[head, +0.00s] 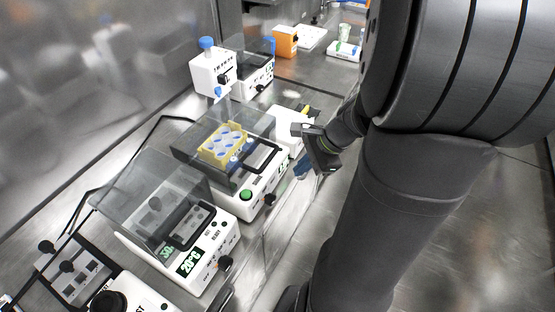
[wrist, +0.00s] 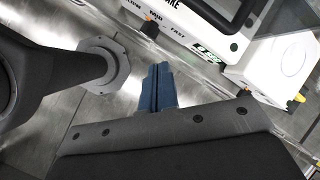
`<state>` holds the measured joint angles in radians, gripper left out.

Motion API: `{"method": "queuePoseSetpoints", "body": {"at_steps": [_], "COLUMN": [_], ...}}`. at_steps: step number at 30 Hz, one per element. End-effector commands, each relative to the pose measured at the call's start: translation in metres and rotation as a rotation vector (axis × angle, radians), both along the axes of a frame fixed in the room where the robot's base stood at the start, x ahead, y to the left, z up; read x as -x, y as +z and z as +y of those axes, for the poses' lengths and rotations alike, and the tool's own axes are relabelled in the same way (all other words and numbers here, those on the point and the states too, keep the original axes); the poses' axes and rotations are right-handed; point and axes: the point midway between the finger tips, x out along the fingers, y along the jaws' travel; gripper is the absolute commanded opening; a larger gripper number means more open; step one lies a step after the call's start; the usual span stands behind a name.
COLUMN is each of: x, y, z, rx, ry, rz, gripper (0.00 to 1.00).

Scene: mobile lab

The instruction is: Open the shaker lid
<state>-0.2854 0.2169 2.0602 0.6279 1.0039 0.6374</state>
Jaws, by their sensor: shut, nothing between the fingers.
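The shaker (head: 258,192) is a white box with a green knob in the middle of the head view. Its clear, dark-tinted lid (head: 190,150) appears to lie down over a yellow rack (head: 212,157) of blue-topped tubes. The lid's black handle (head: 266,160) faces the front. My gripper (head: 303,168) has blue fingers, is shut and empty, and is to the right of the shaker, apart from the handle. In the wrist view, the shut fingers (wrist: 157,72) point towards the shaker front (wrist: 190,25), whose upper part is cut off.
A similar clear-lidded device (head: 195,258) with a temperature display stands nearer. A small white box (head: 287,124) stands beyond the shaker and also shows in the wrist view (wrist: 278,68).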

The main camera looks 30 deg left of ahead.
Motion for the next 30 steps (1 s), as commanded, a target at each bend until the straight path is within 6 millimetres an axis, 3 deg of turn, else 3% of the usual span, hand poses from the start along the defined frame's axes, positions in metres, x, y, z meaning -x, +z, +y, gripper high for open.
{"method": "queuePoseSetpoints", "body": {"at_steps": [7, 12, 20, 30], "x": [-0.001, 0.001, 0.003, 0.003], "y": [-0.002, 0.002, -0.002, -0.030], "z": [-0.031, -0.030, -0.016, 0.026], "rx": [-0.249, -0.367, -0.399, -0.396], "ry": [-0.480, -0.661, -0.701, -0.698], "rz": [0.235, 0.367, 0.419, 0.420], "gripper": [0.00, 0.00, 0.00, 0.00]}}
